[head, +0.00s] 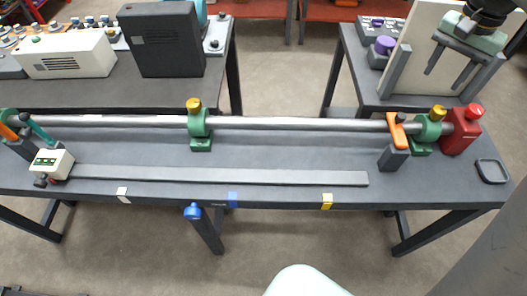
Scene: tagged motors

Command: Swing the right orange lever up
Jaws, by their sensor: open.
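The right orange lever (397,131) is on a dark grey block (394,159) near the right end of the front bench. It leans slightly left from the block and crosses in front of the long metal shaft (300,124). Its exact angle is hard to judge from above. A second orange lever (8,132) is at the far left end. My gripper (442,80) hangs at the upper right, in front of a pale panel, with its two grey fingers apart and nothing between them. In the picture it is above and right of the right lever, clear of it.
A green bearing stand with a yellow knob (438,113) and a red block (462,133) are right of the lever. Another green stand (201,130) is mid-shaft. A grey strip (220,175) lies along the bench front. A dark ring-like tray (491,171) sits at the right edge.

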